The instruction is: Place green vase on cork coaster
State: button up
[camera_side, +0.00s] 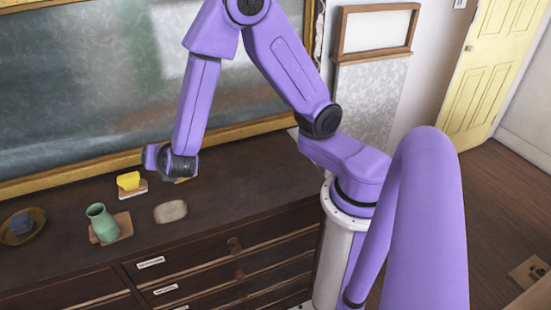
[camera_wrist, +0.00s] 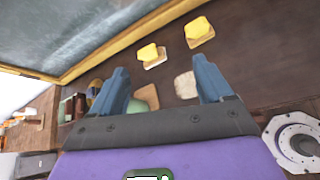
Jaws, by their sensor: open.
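The green vase (camera_side: 102,224) stands upright on the dark cabinet top in the side view, on or against a tan square pad (camera_side: 125,224). In the wrist view the vase (camera_wrist: 148,96) is partly hidden behind my gripper. A bare, pale rounded pad (camera_side: 170,211) lies to its right; it also shows in the wrist view (camera_wrist: 185,85). I cannot tell which pad is cork. My gripper (camera_wrist: 161,78) is open and empty, above the cabinet top. In the side view my gripper (camera_side: 171,163) is behind and right of the vase, apart from it.
A second yellow block (camera_wrist: 198,27) on a pad shows in the wrist view. A brown dish (camera_side: 35,235) with a blue item is at far left. The cabinet's right top is clear.

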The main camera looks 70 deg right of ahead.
jog(key=s+d+r+m+g+y, duration=0.1)
jog(key=s+m+g+y, duration=0.1)
jog(key=s, duration=0.7)
jog(key=s+d+r+m+g+y, duration=0.1)
jog(key=s+m+g, duration=0.3)
jog(key=s, duration=0.5)
jog(key=s+d+r+m+g+y, duration=0.1)
jog(key=s+r+m+g+y, duration=0.2)
jog(key=s, duration=0.6)
jog(key=shift+m+g+y, duration=0.3)
jog(key=shift+m+y, duration=0.2)
jog(key=shift+m, duration=0.7)
